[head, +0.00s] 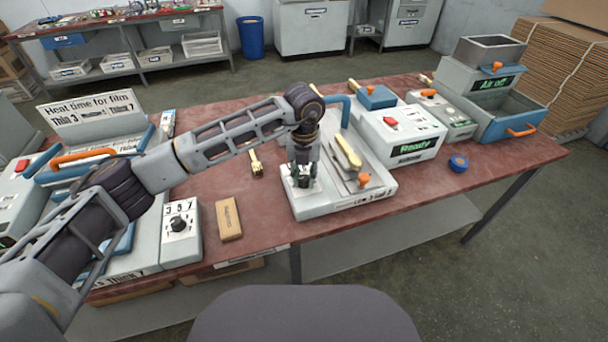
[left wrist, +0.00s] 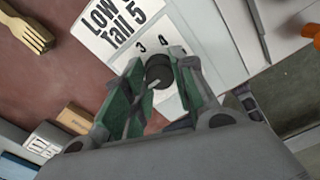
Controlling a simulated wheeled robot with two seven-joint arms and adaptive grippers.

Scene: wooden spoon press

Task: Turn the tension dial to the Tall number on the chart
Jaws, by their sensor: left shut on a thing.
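The tension dial (left wrist: 159,69) is a dark round knob on the white press (head: 345,202) in the middle of the table. My left gripper (head: 302,184) comes down on it from above. In the left wrist view its green-padded fingers (left wrist: 152,95) are closed on both sides of the knob. A pale pointer mark shows on the knob, but I cannot tell which number it points at. The digits 3 and 4 show beyond the knob; others are hidden. The chart (left wrist: 112,28) beside it reads "Low" with its number cut off, and "Tall 5". My right gripper is not in view.
A wooden spoon (head: 348,152) lies on the press, near an orange knob (head: 364,179). A wooden fork (head: 256,162) and a wooden block (head: 229,220) lie to the left. A heat-time unit with another dial (head: 179,224) stands further left. A "Ready" box (head: 402,133) stands right.

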